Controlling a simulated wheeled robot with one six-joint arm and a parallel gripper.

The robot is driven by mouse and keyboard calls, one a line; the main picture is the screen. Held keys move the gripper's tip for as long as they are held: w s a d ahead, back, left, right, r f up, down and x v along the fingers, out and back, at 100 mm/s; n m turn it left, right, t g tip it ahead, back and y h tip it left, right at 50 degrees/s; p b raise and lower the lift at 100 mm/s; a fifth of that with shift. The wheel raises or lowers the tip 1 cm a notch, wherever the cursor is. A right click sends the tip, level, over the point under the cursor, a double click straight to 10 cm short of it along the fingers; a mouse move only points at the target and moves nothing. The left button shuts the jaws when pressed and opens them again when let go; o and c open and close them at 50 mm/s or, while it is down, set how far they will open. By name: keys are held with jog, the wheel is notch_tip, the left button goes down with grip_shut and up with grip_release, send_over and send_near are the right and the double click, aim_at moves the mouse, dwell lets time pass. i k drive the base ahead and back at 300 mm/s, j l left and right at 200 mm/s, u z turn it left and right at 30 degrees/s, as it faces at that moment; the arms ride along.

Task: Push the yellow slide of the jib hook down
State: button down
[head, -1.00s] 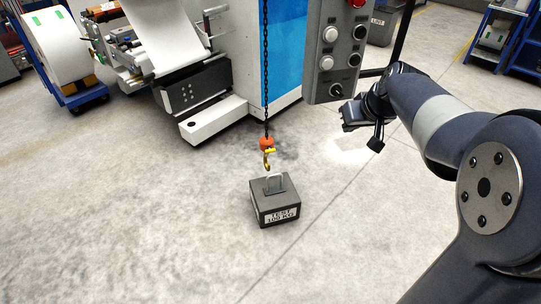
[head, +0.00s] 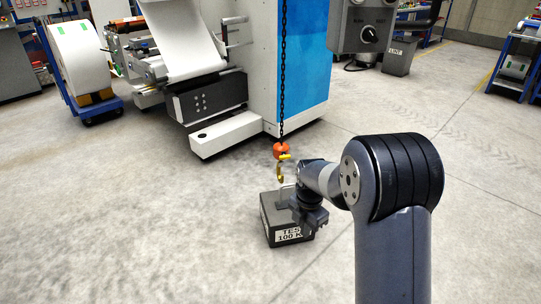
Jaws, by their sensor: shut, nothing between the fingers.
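The jib hook (head: 280,173) hangs on a dark chain from an orange block (head: 281,149). The yellow slide (head: 285,157) sits just under the orange block, at the top of the hook. The dark grey test weight (head: 270,228) stands on the floor below, and its handle is partly hidden by my arm. My gripper (head: 306,222) is in front of the weight's right side, below and to the right of the hook, and covers part of the weight. Its fingers are small and dark here; they are shut and hold nothing. It is apart from the slide.
A grey control box (head: 365,25) hangs at the upper right. A white and blue machine (head: 300,60) stands behind the chain, with a white step (head: 225,136) at its foot. A blue cart with a large roll (head: 82,60) is at the left.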

aim_at(283, 157)
jog(key=u, duration=0.45)
jog(key=i+u, duration=0.1)
jog(key=u, duration=0.75)
jog(key=i+l+u, duration=0.1)
jog(key=u, duration=0.3)
jog(key=l+u, duration=0.1)
jog(key=u, duration=0.3)
jog(key=i+l+u, duration=0.1)
jog(key=u, duration=0.35)
jog(key=l+u, duration=0.25)
jog(key=u, duration=0.15)
jog(key=l, duration=0.65)
jog(key=i+l, duration=0.15)
jog(key=l, duration=0.5)
jog(key=l+z, duration=0.2)
jog(key=z, duration=0.2)
jog(key=l+z, duration=0.15)
jog(key=z, duration=0.25)
jog(key=i+l+z, duration=0.1)
jog(key=z, duration=0.25)
jog(key=l+z, duration=0.2)
jog(key=z, duration=0.2)
jog(key=i+l+z, duration=0.15)
jog(key=z, duration=1.1)
